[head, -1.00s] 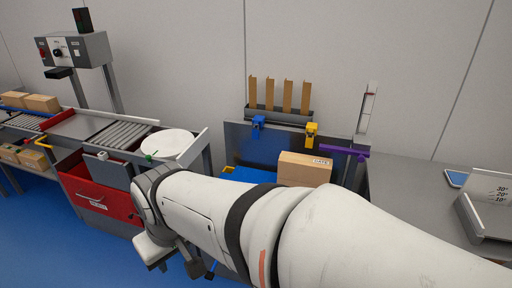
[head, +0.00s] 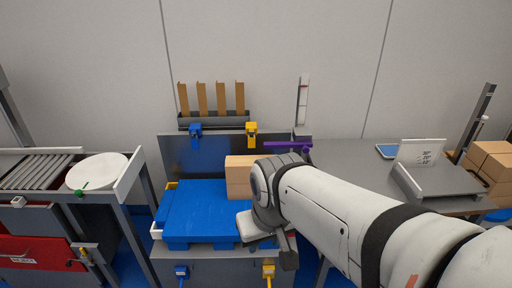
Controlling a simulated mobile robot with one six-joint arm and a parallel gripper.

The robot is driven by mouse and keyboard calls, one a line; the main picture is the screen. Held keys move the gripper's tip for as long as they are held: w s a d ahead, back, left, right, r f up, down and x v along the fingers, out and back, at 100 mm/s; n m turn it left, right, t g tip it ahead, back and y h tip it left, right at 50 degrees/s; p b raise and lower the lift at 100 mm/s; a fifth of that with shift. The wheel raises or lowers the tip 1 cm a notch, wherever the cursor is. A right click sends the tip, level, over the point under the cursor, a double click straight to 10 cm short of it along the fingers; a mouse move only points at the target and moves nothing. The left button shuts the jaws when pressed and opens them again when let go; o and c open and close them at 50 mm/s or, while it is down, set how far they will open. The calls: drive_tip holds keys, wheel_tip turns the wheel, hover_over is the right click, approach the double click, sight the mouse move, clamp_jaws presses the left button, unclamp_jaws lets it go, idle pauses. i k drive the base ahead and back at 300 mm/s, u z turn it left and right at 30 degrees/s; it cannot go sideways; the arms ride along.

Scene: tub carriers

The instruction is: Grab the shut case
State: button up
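The shut case is a light brown cardboard box (head: 238,178). It stands at the back right of a blue slatted platform (head: 195,205), in front of a grey upright panel. My arm's wrist covers the right part of the box. The dark end of my arm, where my gripper (head: 288,254) is, hangs below the wrist, in front of the platform's right side and lower in the picture than the box. Its fingers cannot be made out, and I see nothing held. Whether the wrist touches the box cannot be told.
Blue (head: 195,133) and yellow (head: 251,133) clamps and a purple bar (head: 287,146) sit along the panel's top. A rack of brown strips (head: 213,118) stands behind. A roller table with a white disc (head: 97,171) is left; a grey bench (head: 360,158) is right.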

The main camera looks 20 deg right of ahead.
sight(238, 168)
drive_tip(key=u, duration=0.05)
drive_tip(key=i, duration=1)
drive_tip(key=z, duration=0.05)
